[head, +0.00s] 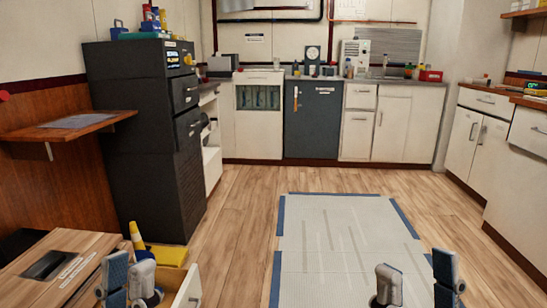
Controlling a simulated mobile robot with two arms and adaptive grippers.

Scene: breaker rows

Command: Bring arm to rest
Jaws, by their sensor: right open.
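My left gripper (130,278) is at the bottom left of the head view, beside a wooden-topped unit and a drawer. Its blue and grey parts stand close together, and I cannot tell whether its jaws are apart. My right gripper (417,284) is at the bottom right, over the front of the pale floor mat. It is open, with nothing seen between its fingers. The lower parts of both arms are cut off by the bottom edge.
A wooden-topped unit (42,254) with an open drawer (185,292) and a yellow-and-white cone (137,236) stand at left. A black cabinet (140,140) is behind. A blue-edged mat (340,225) lies mid-floor. Counters line the back and right walls. The mid floor is clear.

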